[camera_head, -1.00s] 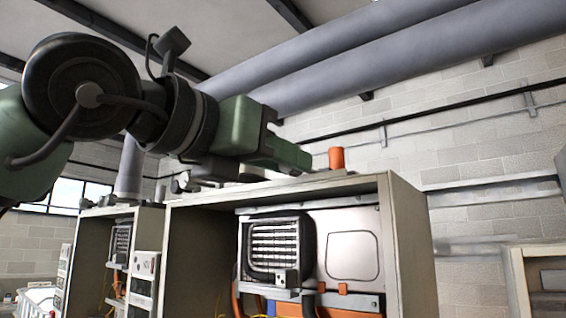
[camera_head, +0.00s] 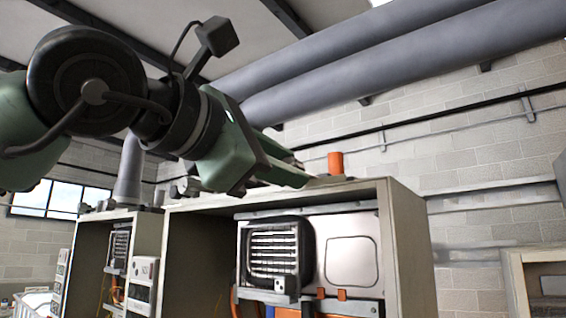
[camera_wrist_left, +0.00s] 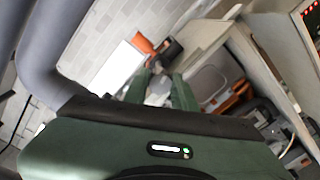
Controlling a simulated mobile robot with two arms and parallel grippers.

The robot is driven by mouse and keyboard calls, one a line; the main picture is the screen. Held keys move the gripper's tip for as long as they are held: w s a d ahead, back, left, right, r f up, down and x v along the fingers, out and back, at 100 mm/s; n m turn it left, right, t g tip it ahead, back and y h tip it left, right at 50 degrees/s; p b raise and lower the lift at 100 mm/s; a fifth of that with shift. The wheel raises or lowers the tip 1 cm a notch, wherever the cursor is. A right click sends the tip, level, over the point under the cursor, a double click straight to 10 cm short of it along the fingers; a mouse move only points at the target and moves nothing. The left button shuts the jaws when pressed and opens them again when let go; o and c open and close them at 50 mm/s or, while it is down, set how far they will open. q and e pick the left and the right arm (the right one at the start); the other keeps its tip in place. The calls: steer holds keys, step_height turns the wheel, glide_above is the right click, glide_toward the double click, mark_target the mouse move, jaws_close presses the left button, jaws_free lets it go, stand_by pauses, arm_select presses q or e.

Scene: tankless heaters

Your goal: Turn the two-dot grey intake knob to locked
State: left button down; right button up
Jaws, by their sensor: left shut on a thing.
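My left gripper (camera_head: 303,179) reaches in from the left above the top of the open heater cabinet (camera_head: 290,200). Its fingers point right, to just short of an upright orange cylinder (camera_head: 336,163). In the left wrist view, my left gripper (camera_wrist_left: 160,82) has its two green fingers on either side of a small grey piece (camera_wrist_left: 157,90), which looks like the grey intake knob. It is shut on it. The fingers hide most of the knob, and no dots or lock mark can be made out. My right gripper is not in view.
Inside the cabinet are a black grille (camera_head: 273,252) and a pale panel (camera_head: 351,260). Another cabinet (camera_head: 105,240) stands at the left, and one more (camera_head: 535,262) at the right edge. Thick grey pipes (camera_head: 380,75) run overhead behind my arm.

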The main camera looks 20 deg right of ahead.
arm_select(q)
steer(key=shift+m, duration=1)
steer(key=c, duration=1.1)
jaws_free()
steer(key=shift+c, duration=0.2)
steer(key=b+v, duration=0.3)
steer(key=v, duration=0.5)
steer(key=shift+b, duration=0.4)
